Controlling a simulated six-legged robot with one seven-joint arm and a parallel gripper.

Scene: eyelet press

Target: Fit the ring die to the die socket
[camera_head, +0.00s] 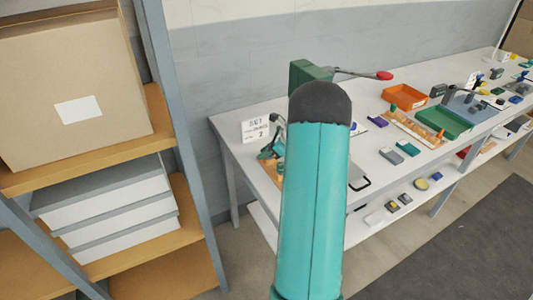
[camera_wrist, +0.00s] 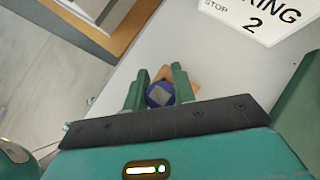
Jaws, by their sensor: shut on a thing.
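In the wrist view, my gripper (camera_wrist: 160,79) is closed around a round blue piece (camera_wrist: 155,101) with a grey square face, which I take to be the ring die. One green finger is on each side of it. A tan-orange piece (camera_wrist: 182,76) shows just beyond it, partly hidden by the fingers. I cannot make out the die socket. In the head view, a green press (camera_head: 303,72) with a red-knobbed lever (camera_head: 383,75) rises behind my arm, which hides its lower part. The blue piece does not show there.
A white sign (camera_wrist: 258,15) stands on the bench near my gripper; it also shows in the head view (camera_head: 256,131). Right along the bench (camera_head: 360,104) are an orange tray (camera_head: 405,96), a green tray (camera_head: 443,122) and several small blocks. A shelf with boxes (camera_head: 75,85) stands left.

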